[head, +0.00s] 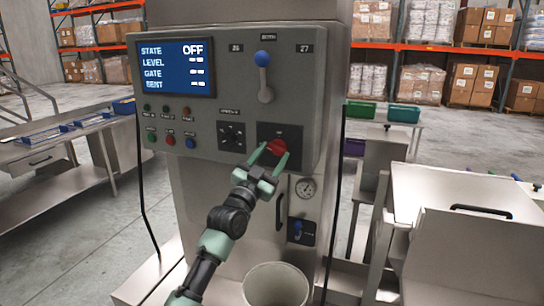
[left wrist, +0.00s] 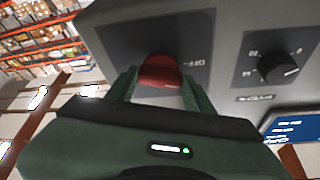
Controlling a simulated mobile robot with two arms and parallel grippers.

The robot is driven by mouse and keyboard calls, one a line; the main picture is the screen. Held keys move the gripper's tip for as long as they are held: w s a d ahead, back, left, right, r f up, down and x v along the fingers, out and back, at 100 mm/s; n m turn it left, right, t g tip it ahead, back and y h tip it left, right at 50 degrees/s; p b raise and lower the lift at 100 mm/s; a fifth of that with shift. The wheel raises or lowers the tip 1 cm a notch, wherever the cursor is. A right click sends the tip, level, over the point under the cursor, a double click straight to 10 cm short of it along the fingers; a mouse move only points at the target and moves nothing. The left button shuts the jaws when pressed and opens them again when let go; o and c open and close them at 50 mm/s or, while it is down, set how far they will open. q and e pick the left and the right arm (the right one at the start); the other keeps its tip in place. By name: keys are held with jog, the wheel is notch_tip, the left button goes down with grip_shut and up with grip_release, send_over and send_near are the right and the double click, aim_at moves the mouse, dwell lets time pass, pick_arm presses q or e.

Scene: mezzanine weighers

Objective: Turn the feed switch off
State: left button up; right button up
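The weigher's grey control box (head: 215,95) fills the middle of the head view. The feed switch is a red rotary knob (head: 277,147) on a dark plate at its lower right. It also shows in the left wrist view (left wrist: 160,72), beside an "OFF" marking. My left gripper (head: 272,155) is at the knob, one finger on each side of it. The fingers are apart; whether they press on the knob is too close to tell. The display (head: 176,68) reads STATE OFF. My right gripper is not in view.
A blue-tipped lever (head: 264,75) stands above the knob, and a black dial (head: 231,136) is to its left. Coloured buttons (head: 170,139) sit farther left. A gauge (head: 306,188) and a small blue-handled valve (head: 298,230) are below. A pale bucket (head: 276,285) stands at the front.

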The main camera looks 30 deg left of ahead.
pick_arm(q)
jog(key=shift+c, duration=1.1)
jog(key=n+p, duration=0.1)
jog(key=n+y, duration=0.1)
jog(key=shift+d+r+n+p, duration=0.15)
jog(key=shift+n+p, duration=0.2)
jog(key=shift+n, duration=0.05)
jog(key=n+y+p, duration=0.1)
jog(key=n, duration=0.1)
jog(key=shift+n+y, duration=0.3)
jog(key=shift+n, duration=0.3)
jog(key=o, duration=1.4)
